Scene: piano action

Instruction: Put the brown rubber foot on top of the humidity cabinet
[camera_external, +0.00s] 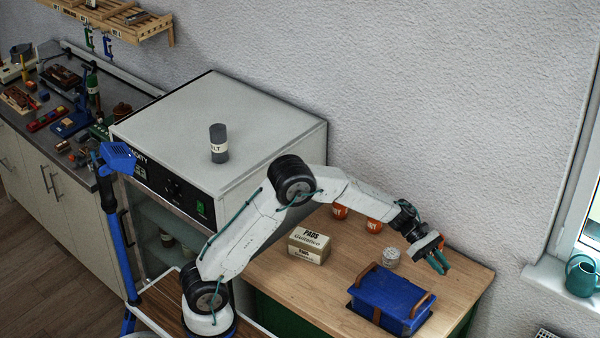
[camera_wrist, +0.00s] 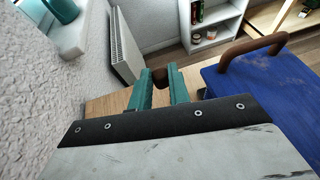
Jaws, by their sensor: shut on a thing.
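My gripper (camera_external: 438,262) is over the right end of the wooden bench, beyond the blue box. In the wrist view its teal fingers (camera_wrist: 160,86) are closed on a small dark brown piece, the brown rubber foot (camera_wrist: 160,76), held between the tips. The foot cannot be made out in the external view. The humidity cabinet (camera_external: 262,162) is the big pale box at the middle left. Its flat grey top carries one dark cylinder with a pale label (camera_external: 218,143), standing upright. My gripper is well to the right of the cabinet.
The bench (camera_external: 300,290) holds a blue box (camera_external: 392,298) with brown handles, a carton of pads (camera_external: 309,246), two orange jars (camera_external: 374,225) and a clear container (camera_external: 391,256). A textured wall runs behind. The cabinet top is clear around the cylinder. A cluttered counter (camera_external: 85,165) stands left.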

